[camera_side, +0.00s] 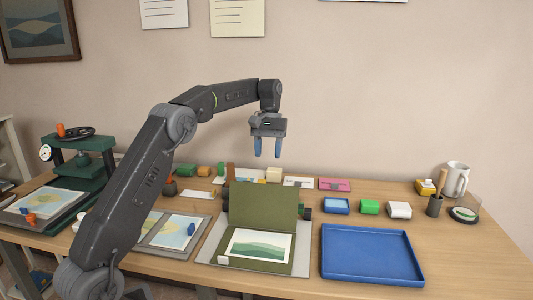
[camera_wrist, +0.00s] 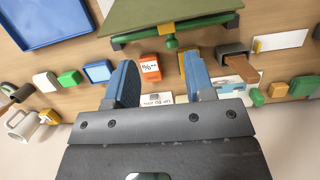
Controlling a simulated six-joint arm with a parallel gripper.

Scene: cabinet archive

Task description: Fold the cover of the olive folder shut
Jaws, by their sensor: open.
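The olive folder (camera_side: 262,210) lies open on a grey board on the table in the side view. Its cover stands raised at the back, and a picture print with green hills (camera_side: 258,245) lies on its lower half. The raised cover (camera_wrist: 165,14) also shows at the top of the wrist view, with a green bar along its edge. My gripper (camera_side: 267,148) hangs above and behind the folder, fingers pointing down, apart from the cover. In the wrist view its blue fingers (camera_wrist: 160,85) are spread with nothing held between them.
A blue tray (camera_side: 372,228) lies right of the folder. Small coloured blocks, including a green one (camera_side: 369,207), stand behind the tray. A white jug (camera_side: 455,180) is at the back right. A green press (camera_side: 88,160) stands at the left. The air around my gripper is clear.

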